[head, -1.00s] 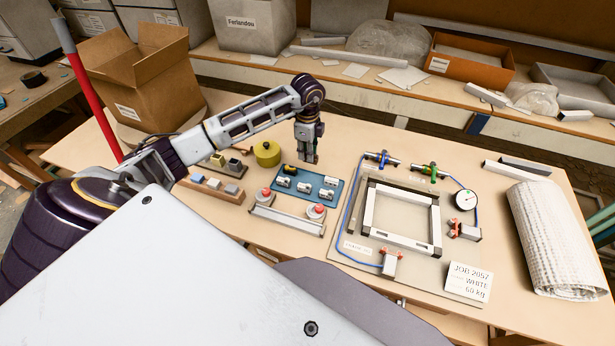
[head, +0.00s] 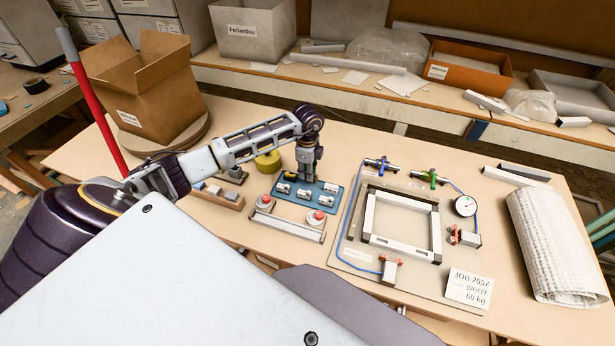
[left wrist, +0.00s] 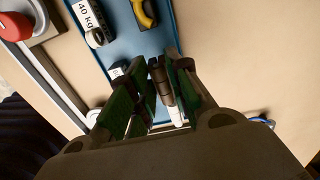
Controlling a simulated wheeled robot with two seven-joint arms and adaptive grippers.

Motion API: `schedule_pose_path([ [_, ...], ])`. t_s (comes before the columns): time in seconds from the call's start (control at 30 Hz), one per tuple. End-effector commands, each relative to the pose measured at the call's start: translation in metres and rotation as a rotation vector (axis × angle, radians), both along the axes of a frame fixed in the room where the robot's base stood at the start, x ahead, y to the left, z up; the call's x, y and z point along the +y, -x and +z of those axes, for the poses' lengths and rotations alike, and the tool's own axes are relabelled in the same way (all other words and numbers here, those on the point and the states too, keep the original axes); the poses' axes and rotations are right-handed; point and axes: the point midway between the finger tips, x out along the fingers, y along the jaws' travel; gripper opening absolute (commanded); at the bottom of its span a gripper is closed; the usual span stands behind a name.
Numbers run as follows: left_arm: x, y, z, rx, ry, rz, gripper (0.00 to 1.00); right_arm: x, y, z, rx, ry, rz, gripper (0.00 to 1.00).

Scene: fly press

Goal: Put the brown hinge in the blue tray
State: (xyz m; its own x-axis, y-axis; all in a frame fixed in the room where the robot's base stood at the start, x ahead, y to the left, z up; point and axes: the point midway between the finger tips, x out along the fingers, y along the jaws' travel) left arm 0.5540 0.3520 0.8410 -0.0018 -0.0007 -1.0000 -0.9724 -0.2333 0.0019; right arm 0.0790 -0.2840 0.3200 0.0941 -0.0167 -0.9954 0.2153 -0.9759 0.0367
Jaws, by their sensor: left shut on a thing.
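My left gripper (head: 305,180) points down over the back middle of the blue tray (head: 278,205). In the left wrist view its green-padded fingers (left wrist: 152,95) are shut on a small dark brown part with a pale lower end, seemingly the brown hinge (left wrist: 158,75). The fingers hide much of it. I cannot tell whether it touches the tray floor. The blue tray (left wrist: 165,30) also holds several white parts, one marked 40 kg (left wrist: 92,22), and a yellow and black part (left wrist: 143,12). My right gripper is out of view.
A grey rail with red knobs (head: 287,222) stands just in front of the tray. A frame fixture (head: 402,222) with blue hoses lies to the right. A cardboard box (head: 150,95) stands at the back left.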

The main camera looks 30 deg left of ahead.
Motion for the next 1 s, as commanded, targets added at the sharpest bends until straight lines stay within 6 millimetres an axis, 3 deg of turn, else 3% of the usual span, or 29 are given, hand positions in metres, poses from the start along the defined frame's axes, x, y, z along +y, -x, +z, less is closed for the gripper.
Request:
schedule_pose_path([
  [0.3,0.0,0.0,-0.028,0.0,0.001,0.001,0.0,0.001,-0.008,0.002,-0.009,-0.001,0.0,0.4],
  [0.73,0.0,0.0,-0.032,0.0,0.0,0.0,0.0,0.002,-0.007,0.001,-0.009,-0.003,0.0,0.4],
  [0.77,0.0,0.0,-0.032,0.0,0.0,0.0,0.2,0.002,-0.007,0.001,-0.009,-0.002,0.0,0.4],
  [0.8,0.0,0.0,-0.032,0.0,0.0,0.0,0.26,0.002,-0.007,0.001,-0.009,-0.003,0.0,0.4],
  [0.9,0.0,0.0,-0.032,0.0,0.0,0.0,0.38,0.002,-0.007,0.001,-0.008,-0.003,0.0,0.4],
  [1.0,0.0,0.0,-0.032,0.0,0.0,0.0,0.41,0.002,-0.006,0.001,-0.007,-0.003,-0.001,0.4],
])
